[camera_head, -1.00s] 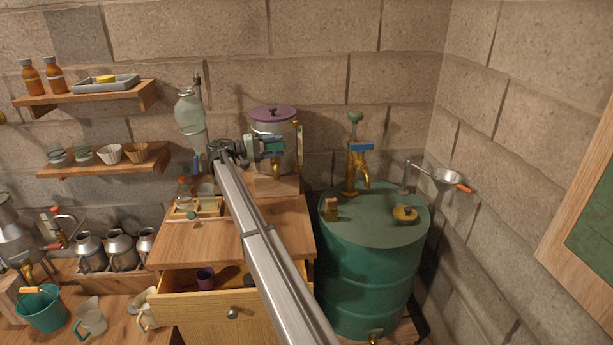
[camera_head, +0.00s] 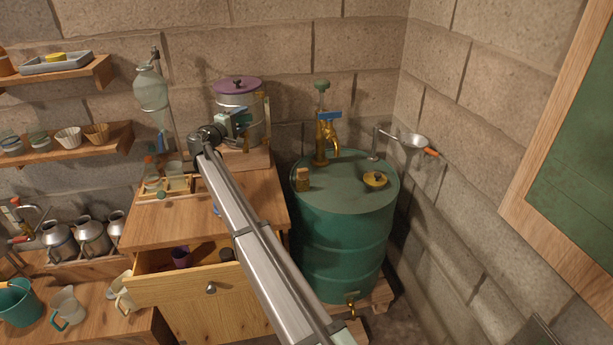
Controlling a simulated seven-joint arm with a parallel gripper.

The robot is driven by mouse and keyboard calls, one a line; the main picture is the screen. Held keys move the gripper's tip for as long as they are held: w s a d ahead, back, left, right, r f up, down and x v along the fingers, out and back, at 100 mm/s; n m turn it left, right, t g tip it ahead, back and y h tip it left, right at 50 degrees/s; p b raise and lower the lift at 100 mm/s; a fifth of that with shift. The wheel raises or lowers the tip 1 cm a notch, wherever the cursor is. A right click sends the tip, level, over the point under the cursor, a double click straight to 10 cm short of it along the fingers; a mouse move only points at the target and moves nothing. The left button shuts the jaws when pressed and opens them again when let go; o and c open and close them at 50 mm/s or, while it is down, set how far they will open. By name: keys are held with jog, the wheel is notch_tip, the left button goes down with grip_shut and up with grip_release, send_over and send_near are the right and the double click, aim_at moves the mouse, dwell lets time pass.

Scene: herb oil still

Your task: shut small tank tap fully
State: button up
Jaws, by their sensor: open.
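The small metal tank (camera_head: 227,103) with a purple lid stands on a wooden block at the back of the wooden cabinet. A brass-fitted gauge tube (camera_head: 266,118) runs up its right side. My gripper (camera_head: 244,120) is in front of the tank's body, at the end of my arm, which reaches in from below. It is open. A small blue part shows at the gripper's end; I cannot tell whether it belongs to the tap or the gripper. The rest of the tank's tap is hidden behind my gripper, so its handle position and any contact cannot be seen.
A green drum (camera_head: 342,240) stands to the right, with a brass tap (camera_head: 321,145) with a blue lever on top. A glass vessel (camera_head: 152,92) hangs left of my gripper. The cabinet's drawer (camera_head: 170,290) is open below.

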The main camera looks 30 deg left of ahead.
jog(key=shift+d+n+y, duration=0.1)
jog(key=shift+n+y, duration=0.4)
jog(key=shift+y, duration=0.3)
jog(key=s+d, duration=0.2)
jog(key=s, duration=1.2)
jog(key=s+d+f+n+g+y, duration=0.2)
jog(key=d+f+n+g, duration=0.3)
jog(key=n, duration=0.8)
jog(key=w+d+f+h, duration=0.1)
jog(key=w+d+f, duration=0.1)
jog(key=w+d, duration=0.3)
jog(key=w+d+f+m+h, duration=0.1)
jog(key=w+d+f, duration=0.2)
jog(key=w+d, duration=0.2)
jog(key=w+d+f+t+h, duration=0.1)
jog(key=w+d+f, duration=0.2)
jog(key=d, duration=0.6)
jog(key=shift+w+d+m, duration=0.3)
jog(key=shift+w+m, duration=0.1)
jog(key=shift+w, duration=0.65)
jog(key=shift+f, duration=0.1)
jog(key=shift+o, duration=0.4)
